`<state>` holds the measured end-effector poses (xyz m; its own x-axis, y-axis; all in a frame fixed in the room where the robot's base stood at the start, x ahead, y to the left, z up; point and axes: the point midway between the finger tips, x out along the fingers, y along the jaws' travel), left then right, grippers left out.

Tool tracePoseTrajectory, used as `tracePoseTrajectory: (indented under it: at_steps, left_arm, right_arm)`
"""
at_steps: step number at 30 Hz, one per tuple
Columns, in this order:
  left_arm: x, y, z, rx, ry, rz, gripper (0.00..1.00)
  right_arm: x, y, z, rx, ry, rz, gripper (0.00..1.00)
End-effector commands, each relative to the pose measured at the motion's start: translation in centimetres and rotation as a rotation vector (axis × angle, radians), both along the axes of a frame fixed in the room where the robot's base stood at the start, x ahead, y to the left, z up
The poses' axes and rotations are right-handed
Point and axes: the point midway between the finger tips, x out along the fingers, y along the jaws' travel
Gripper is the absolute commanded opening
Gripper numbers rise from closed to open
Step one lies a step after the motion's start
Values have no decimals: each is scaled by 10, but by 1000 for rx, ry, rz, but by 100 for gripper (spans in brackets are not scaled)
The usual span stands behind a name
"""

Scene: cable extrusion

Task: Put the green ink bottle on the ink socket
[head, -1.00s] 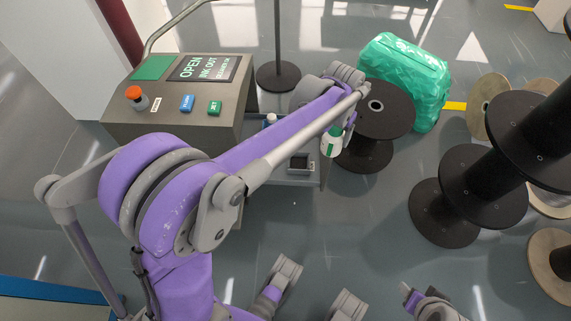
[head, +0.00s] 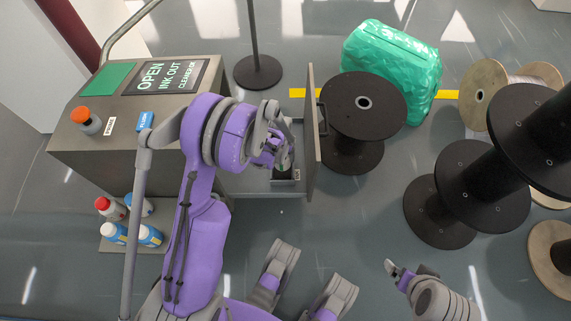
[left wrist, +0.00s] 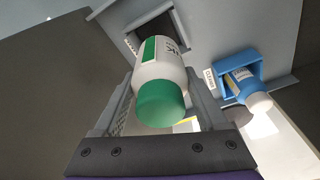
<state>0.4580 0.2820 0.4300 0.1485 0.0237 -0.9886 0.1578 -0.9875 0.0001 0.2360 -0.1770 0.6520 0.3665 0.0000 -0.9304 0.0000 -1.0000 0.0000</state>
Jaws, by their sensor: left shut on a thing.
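My left gripper (head: 277,152) is shut on the green ink bottle (head: 286,158), a white bottle with a green cap. The bottle shows between the fingers in the left wrist view (left wrist: 160,76), cap toward the camera. Its far end points at the square, dark-centred ink socket (left wrist: 154,34). In the head view the bottle is over the ink socket (head: 285,177), which is partly hidden by the bottle and gripper. I cannot tell whether the bottle touches it. My right gripper (head: 394,269) is low at the right, away from the socket; its jaws are too small to judge.
A blue-labelled bottle (left wrist: 250,88) sits in a blue holder (left wrist: 238,74) beside the socket. An upright grey panel (head: 312,135) borders the socket on the right, close to a black spool (head: 362,104). The control box (head: 190,120) and several bottles (head: 115,232) are at left.

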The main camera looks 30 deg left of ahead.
Motion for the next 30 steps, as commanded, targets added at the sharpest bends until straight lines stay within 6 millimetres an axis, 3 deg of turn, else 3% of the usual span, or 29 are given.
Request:
tracePoseTrajectory:
  at_steps: [3,10,16,27,28,30]
  left_arm:
    - [1,0,-23,0,0,-1,4]
    - [1,0,-40,0,0,-1,4]
    - [1,-1,-67,0,-1,-1,4]
    - [1,-1,-71,0,0,-1,4]
    - [1,-1,-71,0,0,-1,78]
    - [1,-1,-71,0,0,-1,91]
  right_arm:
    - [1,0,-7,0,0,0,100]
    - [2,0,-10,0,0,0,100]
    - [3,0,-16,0,-1,0,100]
    - [3,0,-15,0,-1,0,100]
    - [3,0,-15,0,-1,0,100]
    - [3,0,-15,0,-1,0,100]
